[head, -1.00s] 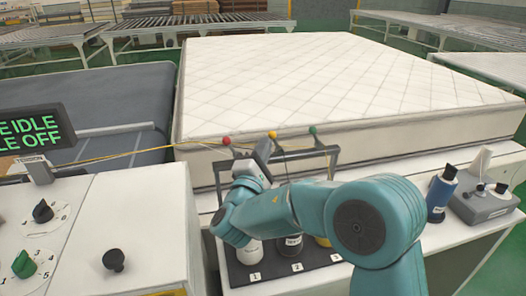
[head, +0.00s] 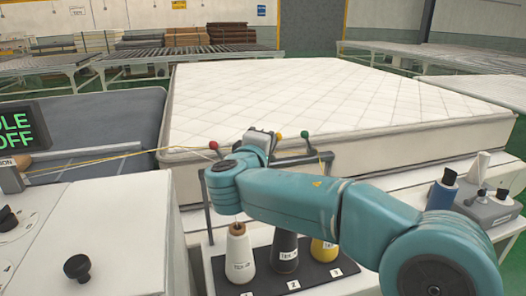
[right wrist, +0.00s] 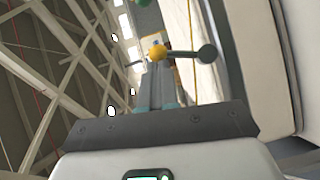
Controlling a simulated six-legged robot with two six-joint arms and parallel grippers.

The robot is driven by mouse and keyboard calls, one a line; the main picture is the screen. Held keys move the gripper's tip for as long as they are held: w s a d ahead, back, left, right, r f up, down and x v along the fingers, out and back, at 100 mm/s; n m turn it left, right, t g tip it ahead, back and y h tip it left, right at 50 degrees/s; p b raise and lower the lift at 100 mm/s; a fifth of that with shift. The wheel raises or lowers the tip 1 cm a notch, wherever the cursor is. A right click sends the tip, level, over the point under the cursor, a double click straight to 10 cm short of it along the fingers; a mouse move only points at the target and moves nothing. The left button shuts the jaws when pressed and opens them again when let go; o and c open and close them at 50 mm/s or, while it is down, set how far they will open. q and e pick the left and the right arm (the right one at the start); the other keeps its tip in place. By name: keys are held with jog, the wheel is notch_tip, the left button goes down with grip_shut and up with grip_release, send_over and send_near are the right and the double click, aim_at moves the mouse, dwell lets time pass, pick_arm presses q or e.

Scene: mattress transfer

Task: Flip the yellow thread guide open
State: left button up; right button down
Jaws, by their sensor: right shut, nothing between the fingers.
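The yellow thread guide shows as a yellow ball (head: 278,135) on top of the dark rack frame in the head view, just right of my right gripper (head: 262,138). In the right wrist view the yellow ball (right wrist: 158,52) is at the tips of my right gripper (right wrist: 160,75), with a grey knob beside it. My right gripper is shut and empty. Whether it touches the guide I cannot tell. The guide's lower part is hidden by my gripper and arm. My left gripper is not in view.
A red guide ball (head: 214,145) and a green one (head: 304,134) flank the yellow one. A white cone (head: 239,257), a dark cone (head: 284,255) and a yellow cone (head: 325,251) stand below. A white mattress (head: 330,95) lies behind; a thread runs left.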

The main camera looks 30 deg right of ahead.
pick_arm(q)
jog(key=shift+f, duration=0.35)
pick_arm(e)
jog(key=shift+d+m, duration=0.3)
jog(key=shift+m, duration=0.1)
jog(key=shift+g+y, duration=0.3)
pick_arm(q)
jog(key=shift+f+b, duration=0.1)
jog(key=shift+b, duration=0.2)
pick_arm(e)
jog(key=shift+s, duration=0.15)
